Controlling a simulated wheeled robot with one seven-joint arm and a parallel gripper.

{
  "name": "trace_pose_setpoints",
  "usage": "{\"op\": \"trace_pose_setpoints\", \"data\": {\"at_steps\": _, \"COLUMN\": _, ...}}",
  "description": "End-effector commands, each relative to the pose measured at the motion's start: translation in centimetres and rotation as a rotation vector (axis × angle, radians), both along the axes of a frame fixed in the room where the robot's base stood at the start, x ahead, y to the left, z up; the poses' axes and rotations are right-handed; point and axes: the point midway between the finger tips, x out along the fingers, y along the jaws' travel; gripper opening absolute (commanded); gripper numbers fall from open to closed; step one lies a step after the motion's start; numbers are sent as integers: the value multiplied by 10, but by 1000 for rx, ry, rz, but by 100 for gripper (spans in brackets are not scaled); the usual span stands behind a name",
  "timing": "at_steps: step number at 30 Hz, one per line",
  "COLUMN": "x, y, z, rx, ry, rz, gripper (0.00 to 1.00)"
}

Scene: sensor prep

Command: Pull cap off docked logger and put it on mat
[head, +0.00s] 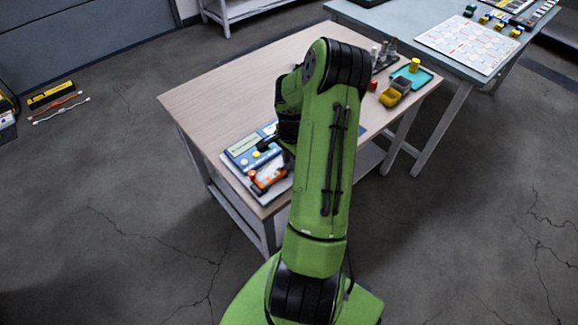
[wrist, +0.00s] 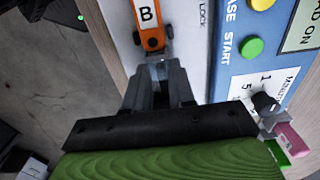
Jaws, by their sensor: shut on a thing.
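The orange logger (wrist: 150,22), marked "B", lies on a pale base beside the blue dock panel (wrist: 229,75) in the wrist view. In the head view the logger (head: 268,180) is at the table's near left corner, partly behind my arm. My gripper (wrist: 160,68) is at the logger's near end, its fingers closed on a small grey piece (wrist: 160,74) that looks like the cap. I cannot tell whether this piece still touches the logger. A blue edge (head: 361,131) showing right of my arm may be the mat; most of it is hidden.
The panel has a yellow button (wrist: 262,5), a green button (wrist: 252,47) and a black knob (wrist: 265,103). A teal tray (head: 429,78) and yellow and grey bins (head: 391,97) stand at the table's far right. The table's far left half (head: 225,95) is clear.

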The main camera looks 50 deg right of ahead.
Motion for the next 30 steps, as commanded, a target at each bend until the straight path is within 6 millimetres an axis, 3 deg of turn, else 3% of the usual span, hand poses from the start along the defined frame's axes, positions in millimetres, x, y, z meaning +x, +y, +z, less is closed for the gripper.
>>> {"op": "trace_pose_setpoints", "data": {"at_steps": 30, "x": -4, "y": -15, "z": 0, "rx": 2, "ry": 1, "rz": 0, "gripper": 7}}
